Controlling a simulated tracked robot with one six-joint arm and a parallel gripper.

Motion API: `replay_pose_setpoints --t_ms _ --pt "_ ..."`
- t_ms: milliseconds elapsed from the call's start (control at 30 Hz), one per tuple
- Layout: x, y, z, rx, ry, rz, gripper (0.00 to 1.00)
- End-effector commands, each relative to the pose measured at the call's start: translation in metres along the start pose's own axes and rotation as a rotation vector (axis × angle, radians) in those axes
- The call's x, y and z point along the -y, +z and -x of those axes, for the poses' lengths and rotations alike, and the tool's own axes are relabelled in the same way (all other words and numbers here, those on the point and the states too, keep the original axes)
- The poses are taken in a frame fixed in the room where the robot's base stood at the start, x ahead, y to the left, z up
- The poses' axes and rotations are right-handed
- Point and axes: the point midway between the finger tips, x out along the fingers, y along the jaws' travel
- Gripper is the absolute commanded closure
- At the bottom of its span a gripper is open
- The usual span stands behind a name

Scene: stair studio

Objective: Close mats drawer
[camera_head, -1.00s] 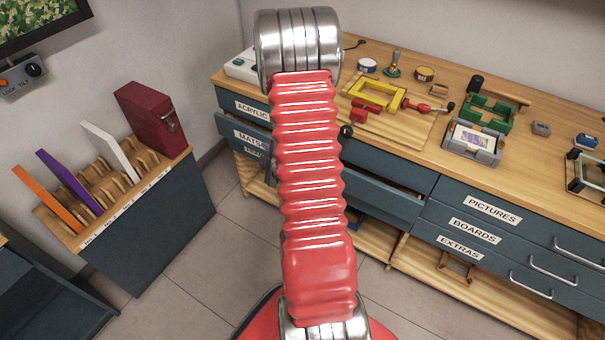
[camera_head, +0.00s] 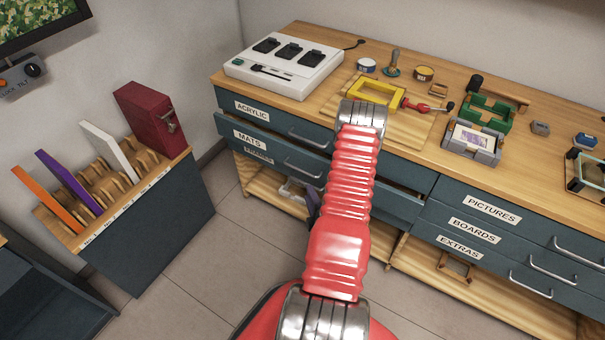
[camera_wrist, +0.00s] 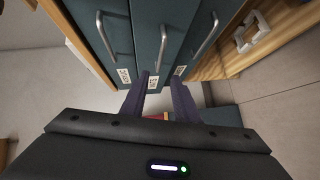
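The mats drawer (camera_head: 272,147), dark blue-grey with a MATS label and metal handle, is the second one down in the left stack. It stands partly out, with a gap behind its front showing at the right. In the wrist view its front (camera_wrist: 150,38) lies between two other drawer fronts. My gripper (camera_wrist: 161,78) is open, with its two dark purple fingers apart near the label ends of the drawers. I cannot tell if they touch. In the head view my arm hides most of the gripper; only a bit of purple shows beside it.
The acrylic drawer (camera_head: 280,122) is above and another labelled drawer (camera_head: 258,158) below. The worktop (camera_head: 228,83) carries a white device (camera_head: 283,62), a yellow frame (camera_head: 375,92) and small tools. A slotted rack (camera_head: 150,225) stands left. The floor (camera_head: 215,262) between is clear.

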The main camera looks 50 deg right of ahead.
Motion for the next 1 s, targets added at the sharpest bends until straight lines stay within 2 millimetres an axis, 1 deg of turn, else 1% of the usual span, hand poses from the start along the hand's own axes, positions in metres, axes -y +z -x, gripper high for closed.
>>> replay_pose_setpoints --t_ms 33,133,433,567,667,767,1000 --pt "0.003 0.002 0.004 0.006 0.006 0.001 0.72" --pt "0.004 0.004 0.006 0.011 0.016 0.006 0.72" --pt "0.004 0.004 0.006 0.01 0.017 0.006 0.72" --pt "0.004 0.004 0.002 0.009 0.018 0.007 0.72" --pt "0.004 0.004 -0.006 0.008 0.017 0.008 0.72" --pt "0.003 0.003 -0.018 0.006 0.018 0.008 0.72" --pt "0.002 0.003 -0.054 0.007 0.019 0.008 0.72"
